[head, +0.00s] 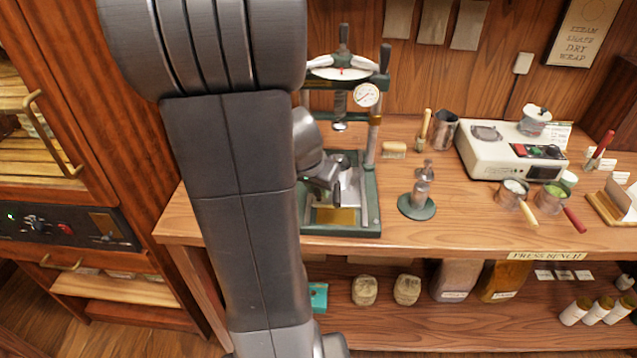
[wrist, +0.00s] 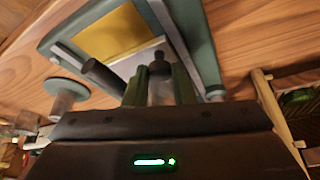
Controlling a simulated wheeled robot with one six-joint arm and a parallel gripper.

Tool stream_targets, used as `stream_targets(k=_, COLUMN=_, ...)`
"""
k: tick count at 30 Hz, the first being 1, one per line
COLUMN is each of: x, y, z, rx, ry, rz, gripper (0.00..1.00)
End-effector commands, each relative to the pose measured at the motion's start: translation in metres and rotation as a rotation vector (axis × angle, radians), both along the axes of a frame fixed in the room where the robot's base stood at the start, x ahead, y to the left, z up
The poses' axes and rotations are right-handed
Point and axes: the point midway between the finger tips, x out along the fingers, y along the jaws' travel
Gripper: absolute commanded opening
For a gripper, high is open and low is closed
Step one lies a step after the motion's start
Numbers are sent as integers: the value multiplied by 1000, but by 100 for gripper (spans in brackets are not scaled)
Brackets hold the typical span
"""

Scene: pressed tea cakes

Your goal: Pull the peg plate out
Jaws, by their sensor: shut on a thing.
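The screw press stands on the bench, with its green base (head: 367,215) below the screw. A pale metal plate (head: 350,196), which I take to be the peg plate, lies in the base. In the wrist view the plate (wrist: 136,62) sits beside a gold plate (wrist: 105,35) within the green frame. My arm and gripper hide part of the plate.
A metal tamper on a round green foot (head: 417,205) stands right of the press. Farther right are a white scale-like device (head: 510,150) and small pots (head: 512,192). The press columns (head: 373,140) rise close to my gripper. Bare bench lies front right.

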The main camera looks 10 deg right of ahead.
Motion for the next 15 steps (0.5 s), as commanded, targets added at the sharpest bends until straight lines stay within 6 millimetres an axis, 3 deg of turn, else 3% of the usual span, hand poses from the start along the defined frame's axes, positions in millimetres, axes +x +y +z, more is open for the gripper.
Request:
stream_targets(k=6, x=-19, y=6, z=0, rx=-1, ry=-5, rz=2, gripper=0)
stream_targets(k=15, x=-22, y=6, z=1, rx=-1, ry=-3, rz=2, gripper=0)
